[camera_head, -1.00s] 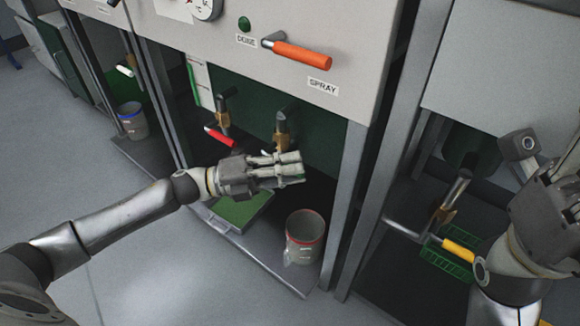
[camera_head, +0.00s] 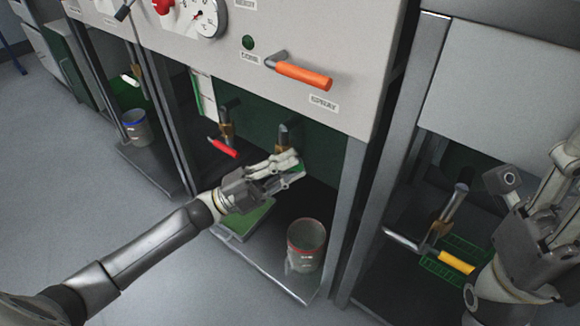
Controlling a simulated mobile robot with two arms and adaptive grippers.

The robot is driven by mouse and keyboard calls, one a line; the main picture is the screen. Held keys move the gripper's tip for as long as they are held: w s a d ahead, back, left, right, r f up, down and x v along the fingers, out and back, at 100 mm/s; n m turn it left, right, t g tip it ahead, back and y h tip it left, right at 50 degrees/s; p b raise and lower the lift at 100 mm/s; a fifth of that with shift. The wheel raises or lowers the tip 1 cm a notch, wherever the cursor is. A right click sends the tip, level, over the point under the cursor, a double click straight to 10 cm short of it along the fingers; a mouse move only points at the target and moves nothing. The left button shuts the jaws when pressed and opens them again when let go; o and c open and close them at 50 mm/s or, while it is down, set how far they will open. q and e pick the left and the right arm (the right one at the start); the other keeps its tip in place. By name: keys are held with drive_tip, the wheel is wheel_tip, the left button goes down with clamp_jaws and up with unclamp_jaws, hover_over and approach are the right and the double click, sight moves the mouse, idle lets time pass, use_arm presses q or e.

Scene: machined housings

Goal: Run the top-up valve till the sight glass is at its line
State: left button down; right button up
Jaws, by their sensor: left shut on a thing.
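A tap with a brass-coloured body (camera_head: 284,142) hangs under the grey panel inside the middle bay. My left gripper (camera_head: 287,171) is shut at this tap on its green handle (camera_head: 299,168), mostly hidden by the fingers. A narrow upright white strip with a green edge (camera_head: 204,92), seemingly the sight glass, stands at the bay's left; its level and line are too small to read. My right gripper (camera_head: 515,205) is at the right edge, apart from the yellow-handled tap; its finger state is unclear.
A red-handled tap (camera_head: 223,148) is left of my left gripper. The panel carries an orange lever (camera_head: 303,75) above a SPRAY label, a green button (camera_head: 249,42) and a dial (camera_head: 205,17). A red-rimmed bucket (camera_head: 306,246) stands below. A yellow-handled tap (camera_head: 457,262) is at right.

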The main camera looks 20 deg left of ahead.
use_arm(q)
drive_tip(key=c, duration=1.4)
unclamp_jaws()
drive_tip(key=v, duration=1.2)
